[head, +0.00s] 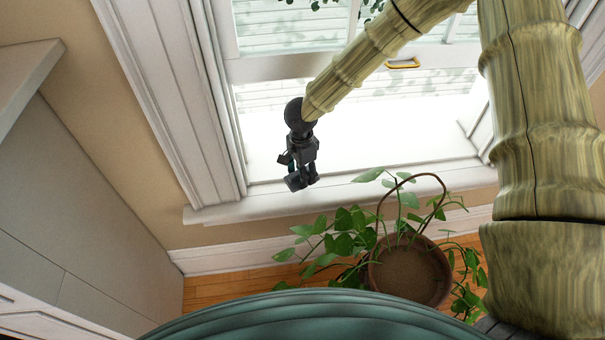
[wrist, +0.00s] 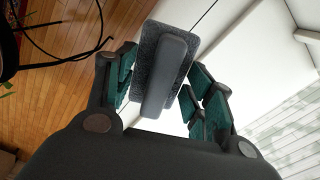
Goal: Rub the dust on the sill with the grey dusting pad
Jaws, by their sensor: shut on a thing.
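The grey dusting pad (wrist: 187,50) has a lighter grey bar handle (wrist: 163,78) and sits between my gripper's fingers in the wrist view. My gripper (wrist: 160,88) is shut on the handle, with green finger pads on both sides. In the head view my gripper (head: 301,180) hangs over the white sill (head: 350,190), near its left part. The pad there is small and dark, so I cannot tell whether it touches the sill. I cannot make out any dust on the sill in either view.
A potted plant (head: 410,272) with spreading leaves stands on the wood floor below the sill, to the right of my gripper. Some leaves rise to the sill's front edge. White window trim (head: 175,90) borders the sill on the left. A yellow window handle (head: 403,64) is farther back.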

